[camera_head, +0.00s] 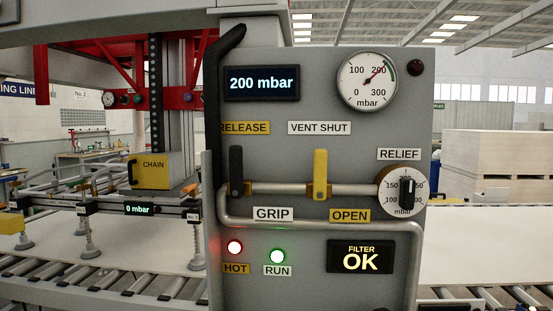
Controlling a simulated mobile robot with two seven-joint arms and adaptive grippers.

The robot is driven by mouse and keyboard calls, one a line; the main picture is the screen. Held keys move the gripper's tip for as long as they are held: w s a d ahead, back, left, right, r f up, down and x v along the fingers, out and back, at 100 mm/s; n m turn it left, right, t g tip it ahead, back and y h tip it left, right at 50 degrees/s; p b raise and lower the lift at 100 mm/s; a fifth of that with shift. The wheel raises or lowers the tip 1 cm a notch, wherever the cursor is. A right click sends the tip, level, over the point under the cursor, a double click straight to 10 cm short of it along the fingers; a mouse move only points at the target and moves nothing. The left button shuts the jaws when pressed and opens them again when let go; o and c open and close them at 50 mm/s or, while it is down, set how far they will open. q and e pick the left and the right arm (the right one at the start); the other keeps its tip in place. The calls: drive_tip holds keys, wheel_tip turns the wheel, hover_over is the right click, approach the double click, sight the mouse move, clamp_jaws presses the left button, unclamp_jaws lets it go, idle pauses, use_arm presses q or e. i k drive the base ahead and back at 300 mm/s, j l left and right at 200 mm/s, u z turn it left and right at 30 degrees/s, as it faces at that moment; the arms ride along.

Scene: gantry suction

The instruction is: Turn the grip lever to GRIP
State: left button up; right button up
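The black grip lever (235,168) stands upright at the left of the grey control panel (335,275). Its top points up toward the yellow RELEASE label (244,128). The white GRIP label (272,214) is below and to the right of it. The panel display (262,83) reads 200 mbar, and the round gauge (367,81) needle is near 200. A small display (139,208) on the suction beam at the left reads 0 mbar. Neither of my grippers is in view.
A yellow lever (320,170) stands upright below VENT SHUT, right of the grip lever. A relief knob (405,192) is further right. A bent pipe (310,223) runs across the panel. A red lamp (235,247) marked HOT and a green RUN lamp (277,256) are lit.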

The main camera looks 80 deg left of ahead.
sight(236, 152)
drive_tip(key=i+u, duration=0.2)
drive_tip(key=u, duration=0.2)
drive_tip(key=i+l+u, duration=0.1)
drive_tip(key=u, duration=0.3)
drive_tip(key=i+l+u, duration=0.15)
drive_tip(key=u, duration=0.25)
drive_tip(key=i+l+u, duration=0.25)
drive_tip(key=u, duration=0.2)
drive_tip(key=i+l+u, duration=0.1)
drive_tip(key=u, duration=0.3)
drive_tip(key=l, duration=0.1)
